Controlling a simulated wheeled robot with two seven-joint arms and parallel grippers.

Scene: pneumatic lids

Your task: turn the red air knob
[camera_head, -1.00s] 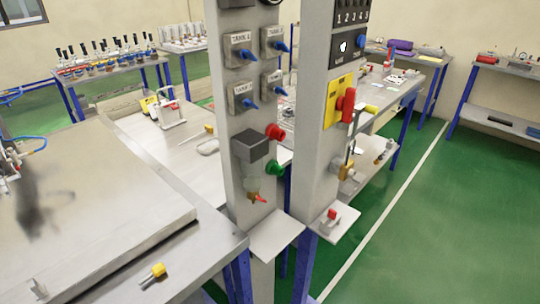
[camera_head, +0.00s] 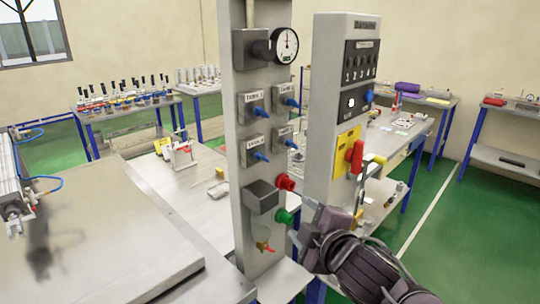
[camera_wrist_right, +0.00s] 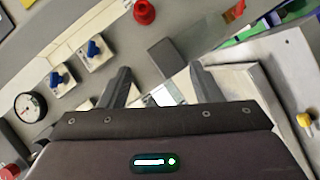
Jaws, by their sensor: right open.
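A round red knob (camera_head: 285,182) sticks out of the side of the grey post (camera_head: 239,140), above a green knob (camera_head: 284,216). It also shows in the right wrist view (camera_wrist_right: 145,11), at the top edge, beyond the fingertips. A smaller red-orange valve handle (camera_head: 264,247) sits under the dark block, and a red handle (camera_head: 356,156) is on a yellow plate. I cannot tell by label which is the air knob. My right gripper (camera_head: 309,232) is at the post, right of and below the red and green knobs, apart from the red one. In the right wrist view its fingers (camera_wrist_right: 161,78) are open and empty.
A dark block (camera_head: 262,196), blue switches (camera_head: 257,111) and a gauge (camera_head: 286,46) stick out of the first post. A bench (camera_head: 120,230) is at the left. Green floor is free at the right.

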